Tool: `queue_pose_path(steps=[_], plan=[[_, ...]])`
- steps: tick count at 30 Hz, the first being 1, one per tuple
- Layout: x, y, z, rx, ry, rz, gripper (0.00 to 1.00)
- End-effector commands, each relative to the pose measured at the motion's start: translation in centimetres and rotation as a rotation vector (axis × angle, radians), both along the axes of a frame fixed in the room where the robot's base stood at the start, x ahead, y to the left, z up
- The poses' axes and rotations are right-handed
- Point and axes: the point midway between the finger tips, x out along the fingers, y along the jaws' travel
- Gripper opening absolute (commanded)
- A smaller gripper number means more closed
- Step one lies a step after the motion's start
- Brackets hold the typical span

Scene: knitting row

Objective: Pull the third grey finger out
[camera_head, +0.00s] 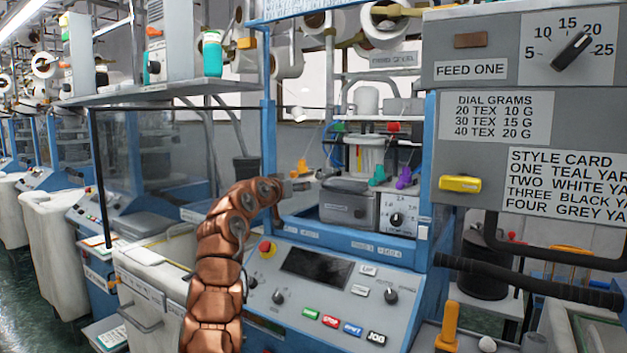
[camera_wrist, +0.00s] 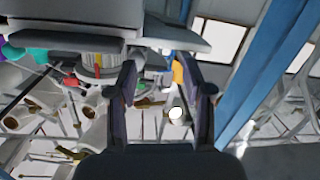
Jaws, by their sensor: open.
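My gripper (camera_head: 300,186) is at the end of my copper arm, at the left side of the knitting machine's blue-framed opening. In the wrist view its two dark fingers (camera_wrist: 157,78) stand apart with nothing clearly held between them. Inside the opening are a teal piece (camera_head: 377,176) and a purple piece (camera_head: 404,177) on the right, with a red piece (camera_head: 393,127) above. An orange piece (camera_head: 303,166) is close to my gripper; it also shows near the right finger in the wrist view (camera_wrist: 178,72). I cannot make out a row of grey fingers or tell which is third.
A style card (camera_head: 565,185) and a yellow lever (camera_head: 460,184) are at right. A black bar (camera_head: 530,280) crosses the lower right. A blue post (camera_head: 269,150) is beside my gripper.

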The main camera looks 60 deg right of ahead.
Motion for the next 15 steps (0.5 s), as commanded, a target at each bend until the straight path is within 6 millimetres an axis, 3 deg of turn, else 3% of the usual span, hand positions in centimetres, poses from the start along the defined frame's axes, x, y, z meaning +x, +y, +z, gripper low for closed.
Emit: queue_pose_path(steps=[6, 15], plan=[[-2.9, -0.2, 2.0, -0.094, -0.009, -0.076, 0.51], [-3.4, -2.7, 2.5, -0.103, -0.009, -0.086, 0.51]])
